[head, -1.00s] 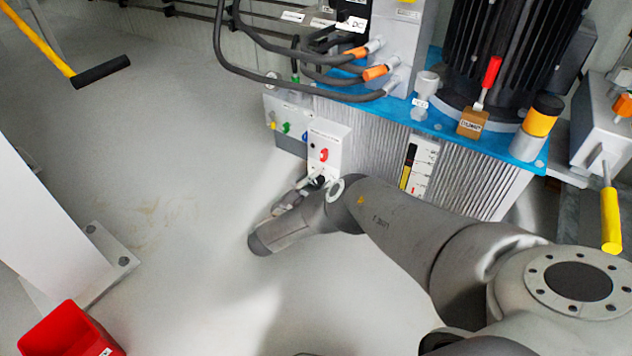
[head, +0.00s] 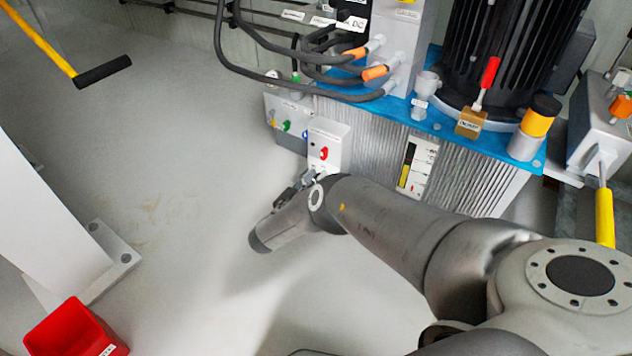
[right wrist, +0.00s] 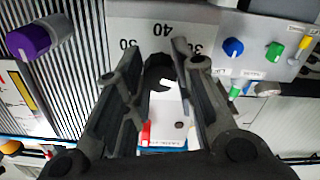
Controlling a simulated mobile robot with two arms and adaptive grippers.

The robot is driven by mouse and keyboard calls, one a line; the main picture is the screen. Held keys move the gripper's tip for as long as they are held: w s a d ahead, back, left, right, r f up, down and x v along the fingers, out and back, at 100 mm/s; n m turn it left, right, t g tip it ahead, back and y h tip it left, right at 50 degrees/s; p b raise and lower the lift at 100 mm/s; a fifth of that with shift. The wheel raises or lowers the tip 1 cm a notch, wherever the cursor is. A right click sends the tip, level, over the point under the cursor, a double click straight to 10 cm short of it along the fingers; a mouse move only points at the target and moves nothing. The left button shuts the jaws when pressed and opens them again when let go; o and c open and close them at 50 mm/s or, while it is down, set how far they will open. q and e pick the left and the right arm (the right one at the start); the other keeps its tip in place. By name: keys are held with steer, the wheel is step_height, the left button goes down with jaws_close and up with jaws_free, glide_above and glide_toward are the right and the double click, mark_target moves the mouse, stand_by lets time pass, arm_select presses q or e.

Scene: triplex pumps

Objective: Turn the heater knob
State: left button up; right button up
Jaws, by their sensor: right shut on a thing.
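The heater box (head: 332,133) is white with a red switch (head: 323,153) and stands on the corner of the pump's ribbed tank. In the right wrist view its white dial face (right wrist: 150,28) shows a scale with 30 and 40. The black heater knob (right wrist: 157,62) shows between the fingertips of my right gripper (right wrist: 163,72), which is shut on it. In the head view the right gripper (head: 313,177) is at the lower front of the box, and my wrist hides the knob. My left gripper is not in view.
Several small coloured knobs (head: 286,126) sit on a panel just left of the box, and black hoses (head: 300,92) hang above. A purple-capped part (right wrist: 30,40) is near the gripper. A red bin (head: 70,330) stands at lower left. The grey floor between is clear.

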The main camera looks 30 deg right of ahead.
steer(key=n, duration=0.9)
steer(key=shift+b, duration=0.3)
stand_by(0.4)
steer(key=o, duration=1.1)
steer(key=shift+c, duration=0.2)
steer(key=shift+a, duration=0.1)
steer(key=v, duration=1.2)
